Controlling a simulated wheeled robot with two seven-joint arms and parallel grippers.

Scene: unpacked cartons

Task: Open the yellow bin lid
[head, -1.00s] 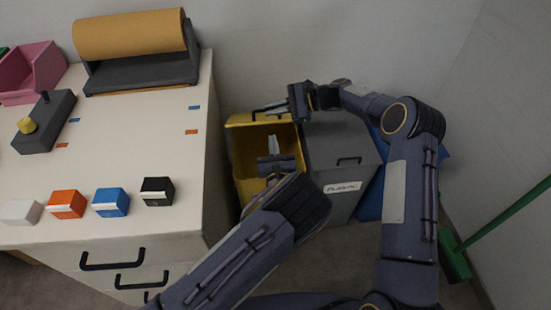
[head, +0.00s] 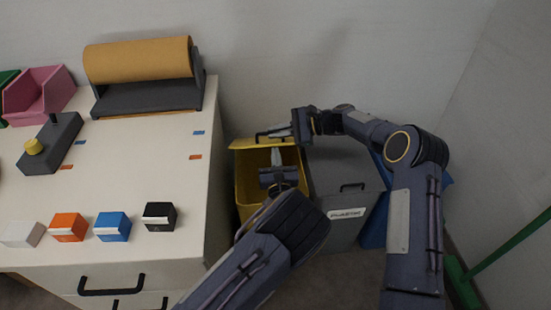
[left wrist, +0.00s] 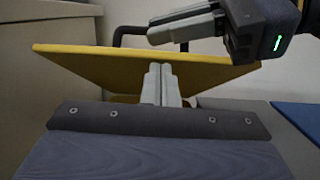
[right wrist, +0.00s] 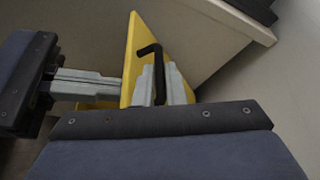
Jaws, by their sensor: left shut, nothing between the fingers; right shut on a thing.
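The yellow bin (head: 247,188) stands between the white cabinet and a grey bin. Its yellow lid (head: 246,144) is raised, with the bin's inside showing below it. The lid also shows tilted in the left wrist view (left wrist: 100,66) and on edge in the right wrist view (right wrist: 131,62). My right gripper (head: 287,132) is shut on the lid's black handle (right wrist: 156,52). My left gripper (head: 276,157) is shut and empty in front of the lid's underside, over the bin opening. In the left wrist view its fingertips (left wrist: 160,72) overlap the lid; I cannot tell whether they touch.
The grey bin (head: 345,190) with a white label stands to the right, shut, with a blue bin (head: 374,228) beyond it. The white cabinet (head: 150,190) bounds the left side and carries small boxes and a paper roll. A green broom (head: 505,245) leans at the right.

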